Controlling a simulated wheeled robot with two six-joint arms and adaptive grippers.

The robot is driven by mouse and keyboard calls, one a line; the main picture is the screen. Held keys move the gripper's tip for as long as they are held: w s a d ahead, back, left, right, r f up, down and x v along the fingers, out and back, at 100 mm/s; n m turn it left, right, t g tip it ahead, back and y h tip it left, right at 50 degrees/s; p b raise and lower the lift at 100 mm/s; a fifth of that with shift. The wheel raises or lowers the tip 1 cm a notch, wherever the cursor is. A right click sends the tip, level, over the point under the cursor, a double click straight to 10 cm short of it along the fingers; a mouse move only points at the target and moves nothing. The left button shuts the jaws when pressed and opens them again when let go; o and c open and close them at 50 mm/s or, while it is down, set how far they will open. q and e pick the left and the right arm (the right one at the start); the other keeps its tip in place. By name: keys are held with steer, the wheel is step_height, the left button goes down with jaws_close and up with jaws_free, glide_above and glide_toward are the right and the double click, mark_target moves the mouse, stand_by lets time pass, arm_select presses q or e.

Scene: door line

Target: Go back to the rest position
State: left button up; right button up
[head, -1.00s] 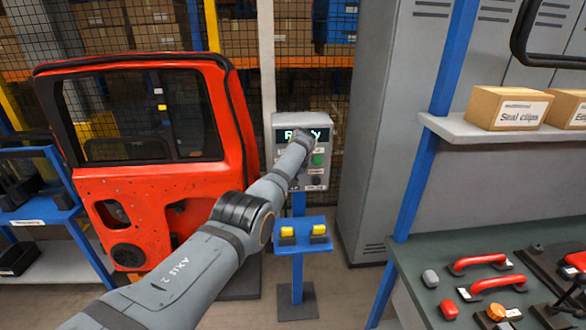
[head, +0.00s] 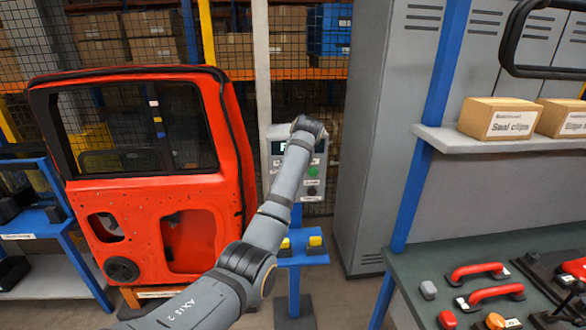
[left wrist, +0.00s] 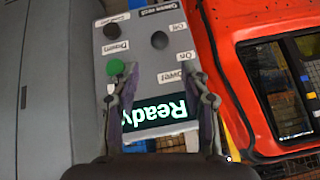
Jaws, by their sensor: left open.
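My left arm reaches forward in the head view and covers part of the grey control box (head: 312,172) on its blue post. My left gripper's fingers are hidden in the head view. In the left wrist view my left gripper (left wrist: 165,85) is open and empty, its two fingers apart in front of the control box (left wrist: 140,50). The box's screen (left wrist: 153,117) reads "Ready", upside down there. A green button (left wrist: 115,67) and a black knob (left wrist: 160,40) show on the box. I cannot tell the gap between fingers and box. My right gripper is not in view.
A red car door (head: 150,190) stands left of the post. A blue shelf (head: 302,255) with yellow pieces is on the post. Grey lockers (head: 365,130) stand right. A bench (head: 400,270) with red handles and a shelf with boxes (head: 500,117) are at the right.

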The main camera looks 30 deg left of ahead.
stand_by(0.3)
arm_select(q)
steer(key=s+d+f+m+g+h, duration=0.1)
steer(key=s+f, duration=0.2)
steer(key=f, duration=1)
steer(key=s+f+m, duration=0.1)
steer(key=s+f, duration=0.2)
steer(key=f, duration=1)
steer(key=s+d+f+m+g+h, duration=0.1)
steer(key=s+f+m, duration=0.15)
steer(key=f, duration=1.15)
steer(key=s+d+f+g+h, duration=0.1)
steer(key=s+f, duration=1.1)
steer(key=s, duration=0.3)
steer(key=s+d+f+g+h, duration=0.1)
steer(key=s+f, duration=1.1)
steer(key=s, duration=0.2)
steer(key=s+f, duration=0.3)
steer(key=s, duration=0.9)
steer(key=s+f, duration=0.3)
steer(key=s, duration=1)
steer(key=shift+d+f+g, duration=0.2)
steer(key=shift+d+g, duration=0.15)
steer(key=shift+g, duration=0.05)
